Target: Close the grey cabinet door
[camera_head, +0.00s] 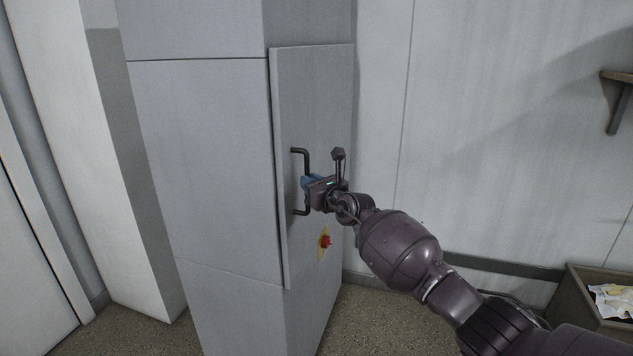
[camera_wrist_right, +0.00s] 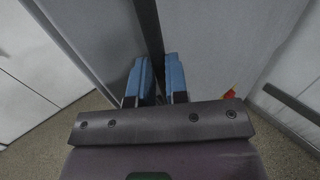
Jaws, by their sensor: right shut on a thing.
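The grey cabinet door (camera_head: 312,100) is on the right face of the tall grey cabinet (camera_head: 200,160) in the head view. It looks nearly flush, with its left edge standing slightly proud of the cabinet. A dark bar handle (camera_head: 300,152) is on the door. My right gripper (camera_head: 307,183) is at the handle, with its blue fingers shut on it. In the right wrist view the two blue fingers (camera_wrist_right: 158,80) stand on either side of the dark handle bar (camera_wrist_right: 149,25). The left gripper is in neither view.
A bin with papers (camera_head: 590,300) stands on the floor at the right. A small wall shelf (camera_head: 617,78) is at the upper right. Some floor beside the cabinet is clear.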

